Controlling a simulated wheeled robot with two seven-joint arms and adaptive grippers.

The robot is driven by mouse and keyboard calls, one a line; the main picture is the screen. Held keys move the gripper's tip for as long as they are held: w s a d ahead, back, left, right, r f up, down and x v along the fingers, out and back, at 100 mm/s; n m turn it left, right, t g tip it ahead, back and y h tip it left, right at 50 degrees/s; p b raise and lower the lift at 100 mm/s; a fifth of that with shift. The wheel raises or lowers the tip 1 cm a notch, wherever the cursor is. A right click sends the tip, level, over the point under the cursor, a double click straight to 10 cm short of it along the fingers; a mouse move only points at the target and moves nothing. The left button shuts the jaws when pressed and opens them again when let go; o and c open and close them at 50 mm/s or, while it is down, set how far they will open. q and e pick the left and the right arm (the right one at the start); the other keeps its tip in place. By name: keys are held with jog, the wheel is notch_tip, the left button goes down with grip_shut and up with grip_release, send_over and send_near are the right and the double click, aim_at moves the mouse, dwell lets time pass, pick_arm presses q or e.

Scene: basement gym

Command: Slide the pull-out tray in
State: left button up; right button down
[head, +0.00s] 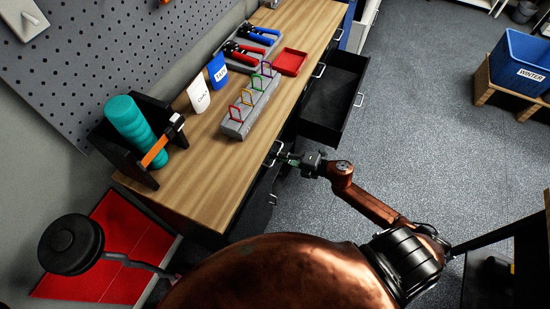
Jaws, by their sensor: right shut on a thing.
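A wooden workbench (207,160) has drawers and pull handles along its front. A dark pull-out tray or drawer (330,103) stands open from the bench, empty, with a metal handle on its front. My right gripper (285,158) is at the bench's near front section, left of and nearer than that open tray, shut on a metal handle (271,152). The gripper hides part of the handle. I cannot tell which front this handle belongs to or how far it is out. My left gripper is not in view.
On the benchtop are a grey rack with coloured loops (249,107), a red tray (290,61), pliers in a grey holder (246,52) and a black holder with a teal roll (126,118). A blue bin (520,62) stands at right. The floor between is clear.

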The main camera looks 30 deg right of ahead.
jog(key=shift+w+a, duration=0.1)
jog(key=shift+a, duration=0.1)
jog(key=c, duration=2.3)
grip_release()
jog(key=shift+w, duration=0.1)
jog(key=shift+c, duration=0.2)
jog(key=shift+s+d, duration=0.3)
jog(key=v, duration=1.1)
jog(key=shift+s, duration=0.15)
